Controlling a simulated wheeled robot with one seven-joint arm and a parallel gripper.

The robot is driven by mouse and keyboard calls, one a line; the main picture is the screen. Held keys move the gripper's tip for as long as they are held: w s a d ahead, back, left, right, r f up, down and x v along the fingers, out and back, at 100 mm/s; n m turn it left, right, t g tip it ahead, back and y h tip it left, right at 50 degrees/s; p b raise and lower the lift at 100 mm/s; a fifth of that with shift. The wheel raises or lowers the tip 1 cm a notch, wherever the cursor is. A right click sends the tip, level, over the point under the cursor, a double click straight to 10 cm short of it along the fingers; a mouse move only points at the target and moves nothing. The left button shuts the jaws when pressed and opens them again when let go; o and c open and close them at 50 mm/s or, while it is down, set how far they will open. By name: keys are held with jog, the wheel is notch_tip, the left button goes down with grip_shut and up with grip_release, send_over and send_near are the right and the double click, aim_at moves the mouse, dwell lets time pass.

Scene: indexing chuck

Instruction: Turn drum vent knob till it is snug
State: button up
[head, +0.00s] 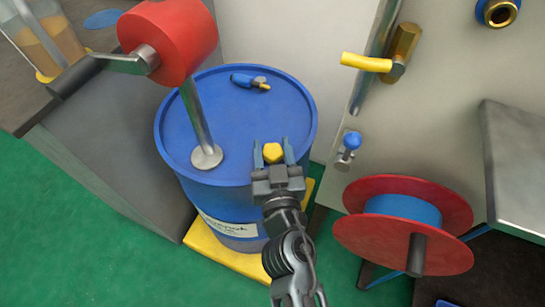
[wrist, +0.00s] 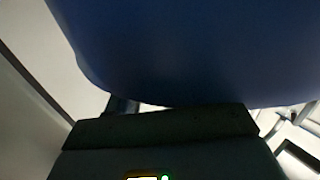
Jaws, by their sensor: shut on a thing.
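The blue drum (head: 230,112) stands upright in the middle of the head view. A yellow knob (head: 273,153) sits on its lid near the front edge. My gripper (head: 272,150) reaches in from the front, with one finger on each side of the knob, and is shut on it. In the wrist view a dark blue surface, apparently the drum (wrist: 190,50), fills the upper part. The knob and fingertips are not clear there, and the knob's underside and stem are hidden.
A red pump (head: 172,40) with a crank rises from the lid's left side on a metal pipe (head: 196,115). A small blue and yellow fitting (head: 250,81) lies on the lid's far side. A red reel (head: 403,222) and a blue-handled valve (head: 349,145) stand to the right.

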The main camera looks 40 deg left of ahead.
aim_at(268, 159)
jog(key=shift+a+f+m+t+h+b, duration=0.15)
jog(key=shift+m+t+h+b, duration=0.75)
jog(key=shift+b, duration=1.95)
jog(key=shift+d+f+m+t+h+b, duration=0.15)
jog(key=shift+m+t+h+b, duration=0.75)
jog(key=shift+b, duration=1.9)
jog(key=m+h+b, duration=0.1)
jog(key=h+b, duration=0.2)
jog(key=shift+a+r+b, duration=0.1)
jog(key=shift+b, duration=0.25)
jog(key=shift+m+t+h+b, duration=0.4)
jog(key=shift+m+h+b, duration=0.1)
jog(key=shift+b, duration=0.05)
jog(key=shift+s+r+m+h+b, duration=0.1)
jog(key=shift+m+h+b, duration=0.4)
jog(key=shift+h, duration=0.3)
jog(key=o, duration=0.9)
jog(key=shift+r, duration=0.1)
jog(key=shift+o, duration=0.2)
jog(key=shift+s+d+p, duration=0.2)
jog(key=shift+s+d, duration=0.1)
jog(key=shift+s, duration=0.95)
jog(key=shift+s+d+p, duration=0.15)
jog(key=shift+s+d, duration=0.1)
jog(key=shift+s, duration=1.05)
jog(key=shift+s+d+p, duration=0.2)
jog(key=shift+s+d, duration=0.1)
jog(key=shift+s, duration=0.95)
